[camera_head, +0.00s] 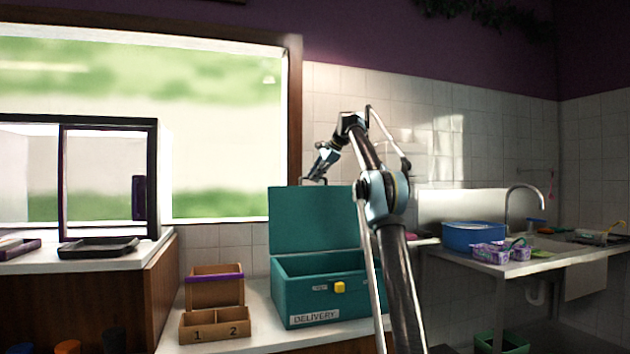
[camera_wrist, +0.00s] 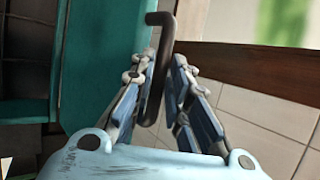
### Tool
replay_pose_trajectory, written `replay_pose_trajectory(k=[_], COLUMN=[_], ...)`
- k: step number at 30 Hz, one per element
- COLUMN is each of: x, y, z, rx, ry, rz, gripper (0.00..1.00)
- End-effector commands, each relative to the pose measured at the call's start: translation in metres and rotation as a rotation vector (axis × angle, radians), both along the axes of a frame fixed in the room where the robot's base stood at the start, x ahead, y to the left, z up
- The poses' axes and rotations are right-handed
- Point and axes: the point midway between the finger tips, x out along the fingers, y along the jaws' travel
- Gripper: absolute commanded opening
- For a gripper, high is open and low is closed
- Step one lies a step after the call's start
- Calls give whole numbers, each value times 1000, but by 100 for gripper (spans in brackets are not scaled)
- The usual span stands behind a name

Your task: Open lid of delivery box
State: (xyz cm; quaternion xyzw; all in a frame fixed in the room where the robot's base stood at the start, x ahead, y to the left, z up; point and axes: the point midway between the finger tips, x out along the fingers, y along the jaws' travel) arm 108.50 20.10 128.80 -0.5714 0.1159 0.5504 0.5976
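The lid also shows as a teal panel in the wrist view (camera_wrist: 98,62). A dark bent lid handle (camera_head: 313,181) is at the lid's top edge. My gripper (camera_head: 318,173) is at this handle. In the wrist view the handle (camera_wrist: 167,35) runs between my two fingers (camera_wrist: 161,65), which are drawn close around it. The exact contact is hard to see.
Wooden compartments (camera_head: 215,331) marked 1 and 2 stand left of the box. A glass case (camera_head: 105,180) is further left. A sink counter (camera_head: 520,265) with a blue tub (camera_head: 473,238) is at right. A window (camera_head: 225,120) and tiled wall are behind the box.

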Motion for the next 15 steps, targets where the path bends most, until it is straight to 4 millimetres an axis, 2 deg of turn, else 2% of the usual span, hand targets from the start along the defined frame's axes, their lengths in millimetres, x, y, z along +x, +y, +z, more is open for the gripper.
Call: replay_pose_trajectory(k=[11, 15], x=[-2, -5], y=[4, -1], z=[0, 7], rx=[-2, -2], ry=[4, 4], rz=[7, 7], gripper=[21, 21])
